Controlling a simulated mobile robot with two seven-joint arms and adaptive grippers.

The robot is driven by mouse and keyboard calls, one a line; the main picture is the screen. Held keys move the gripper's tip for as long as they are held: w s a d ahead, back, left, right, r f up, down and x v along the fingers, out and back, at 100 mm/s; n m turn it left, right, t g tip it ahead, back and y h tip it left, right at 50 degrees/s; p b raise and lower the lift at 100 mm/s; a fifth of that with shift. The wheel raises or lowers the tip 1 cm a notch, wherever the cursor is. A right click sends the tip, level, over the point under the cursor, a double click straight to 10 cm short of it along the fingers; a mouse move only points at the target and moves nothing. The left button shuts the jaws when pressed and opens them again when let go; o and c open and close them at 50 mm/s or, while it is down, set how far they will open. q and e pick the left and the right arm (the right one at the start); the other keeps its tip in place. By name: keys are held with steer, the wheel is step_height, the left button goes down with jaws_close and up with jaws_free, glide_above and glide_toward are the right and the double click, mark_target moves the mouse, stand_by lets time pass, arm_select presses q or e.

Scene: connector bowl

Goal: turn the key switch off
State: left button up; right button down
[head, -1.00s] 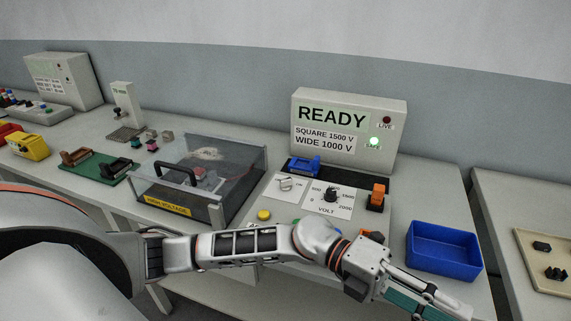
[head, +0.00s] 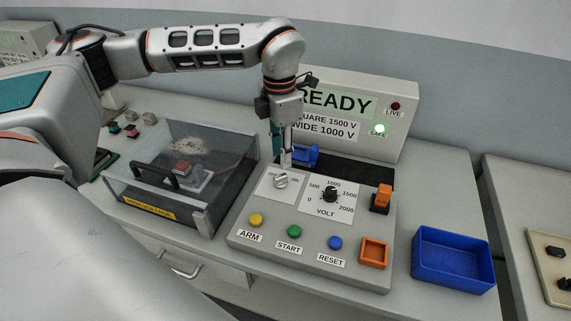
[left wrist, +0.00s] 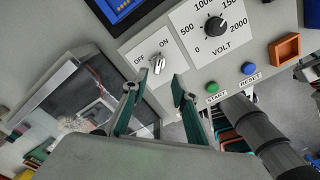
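The key switch (head: 281,181) is a silver knob on a white plate marked OFF and ON, on the sloped control panel. It also shows in the left wrist view (left wrist: 157,64), beyond and between my fingertips. I cannot tell for sure which mark it points to. My left gripper (head: 285,163) points down just above and behind the knob in the head view. In the left wrist view the gripper (left wrist: 154,82) has its two green fingers apart with nothing between them. Contact with the knob does not show. My right gripper is not in view.
The volt dial (head: 330,195) is right of the switch. Yellow (head: 256,220), green (head: 294,231) and blue (head: 335,243) buttons are in front. A clear-lidded box (head: 180,170) stands left; a blue bin (head: 453,258) stands right. The display (head: 345,110) reads READY, with SAFE lit green.

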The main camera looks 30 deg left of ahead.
mark_target(280, 176)
arm_select(q)
steer(key=shift+a+f, duration=0.15)
steer(key=shift+a, duration=0.1)
step_height(280, 176, down, 7)
steer(key=shift+d+f, duration=0.1)
steer(key=shift+f, duration=0.05)
jaws_close()
